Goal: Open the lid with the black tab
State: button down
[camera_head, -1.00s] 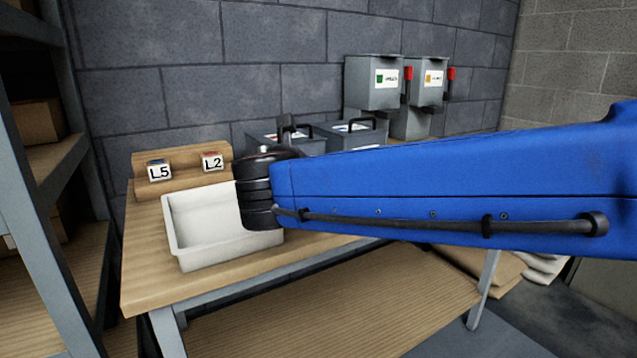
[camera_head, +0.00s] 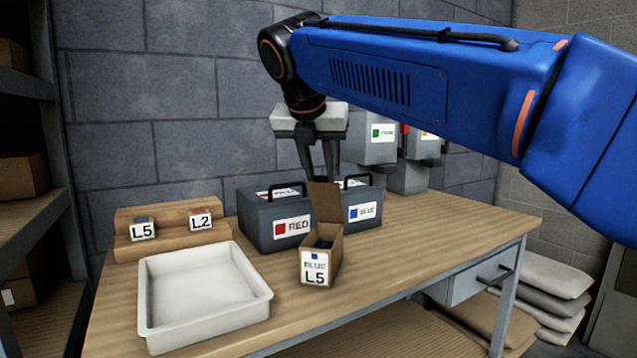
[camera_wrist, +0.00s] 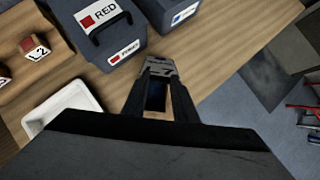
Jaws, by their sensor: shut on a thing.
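A small brown cardboard box (camera_head: 317,265) marked BLUE L5 stands on the table in the head view.
Grey RED (camera_head: 262,236) and BLUE (camera_head: 372,213) cases with black handles stand close behind the box. A white tray (camera_head: 150,330) lies to the left, before a wooden rack (camera_head: 172,249) with L5 and L2 blocks. The right of the tabletop (camera_head: 450,232) is clear.

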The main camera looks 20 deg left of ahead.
jog(key=w+r, duration=0.3)
jog(key=w, duration=0.3)
jog(key=shift+a, duration=0.2)
jog(key=shift+w+f, duration=0.1)
dwell(0.8)
jog(key=c, duration=1.4)
grip_release()
jog(key=v, duration=1.7)
jog(key=shift+c, duration=0.3)
